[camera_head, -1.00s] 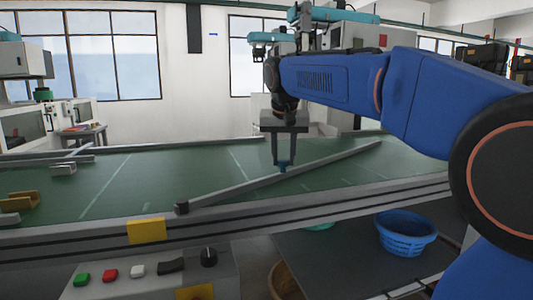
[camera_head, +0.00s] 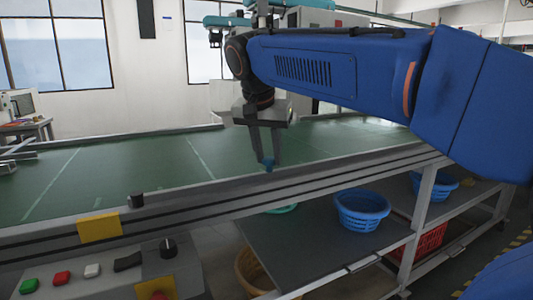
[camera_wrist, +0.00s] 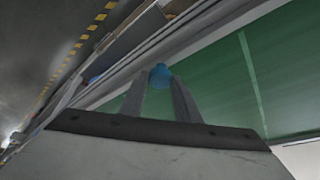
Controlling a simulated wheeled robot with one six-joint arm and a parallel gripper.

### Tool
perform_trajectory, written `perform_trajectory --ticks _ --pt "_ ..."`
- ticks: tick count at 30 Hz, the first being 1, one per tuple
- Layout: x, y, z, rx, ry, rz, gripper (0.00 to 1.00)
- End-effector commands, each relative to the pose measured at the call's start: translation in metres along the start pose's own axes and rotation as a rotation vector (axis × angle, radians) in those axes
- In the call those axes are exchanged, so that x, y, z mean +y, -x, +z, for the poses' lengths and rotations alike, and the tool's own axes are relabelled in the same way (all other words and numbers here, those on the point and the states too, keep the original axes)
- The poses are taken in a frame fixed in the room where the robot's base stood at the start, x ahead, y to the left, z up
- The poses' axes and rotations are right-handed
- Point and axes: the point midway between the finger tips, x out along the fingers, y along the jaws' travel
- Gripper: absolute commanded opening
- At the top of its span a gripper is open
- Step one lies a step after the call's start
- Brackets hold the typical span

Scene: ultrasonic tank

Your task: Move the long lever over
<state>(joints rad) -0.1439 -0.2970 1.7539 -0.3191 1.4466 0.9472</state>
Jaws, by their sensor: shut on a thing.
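The long lever (camera_head: 205,186) is a grey bar that lies along the near rail of the green conveyor. It runs from a dark pivot block (camera_head: 136,200) toward the right, and it is hard to tell apart from the rail. A small blue knob (camera_head: 268,164) stands on it. My gripper (camera_head: 267,160) points down over the near rail, with its fingertips shut on the knob. The wrist view shows the blue knob (camera_wrist: 160,76) between the two finger tips.
A control box with green, red and white buttons (camera_head: 62,277) and a black knob (camera_head: 168,247) stands in front of the conveyor. Blue baskets (camera_head: 361,210) sit on the shelf below. The belt (camera_head: 100,175) beyond is mostly clear.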

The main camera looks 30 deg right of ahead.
Motion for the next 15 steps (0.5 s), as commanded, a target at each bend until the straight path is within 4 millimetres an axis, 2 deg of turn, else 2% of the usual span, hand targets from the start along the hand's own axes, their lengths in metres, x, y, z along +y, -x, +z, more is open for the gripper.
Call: perform_trajectory --ticks 6,7,9,15 --pt "0.0038 0.0000 0.0034 -0.009 0.001 0.008 0.00" --pt "0.0038 -0.0001 0.0034 -0.009 0.001 0.008 0.32" --pt "0.0037 0.0001 0.0032 -0.008 0.001 0.008 0.47" --pt "0.0026 -0.0001 0.0024 -0.007 0.002 0.006 0.47"
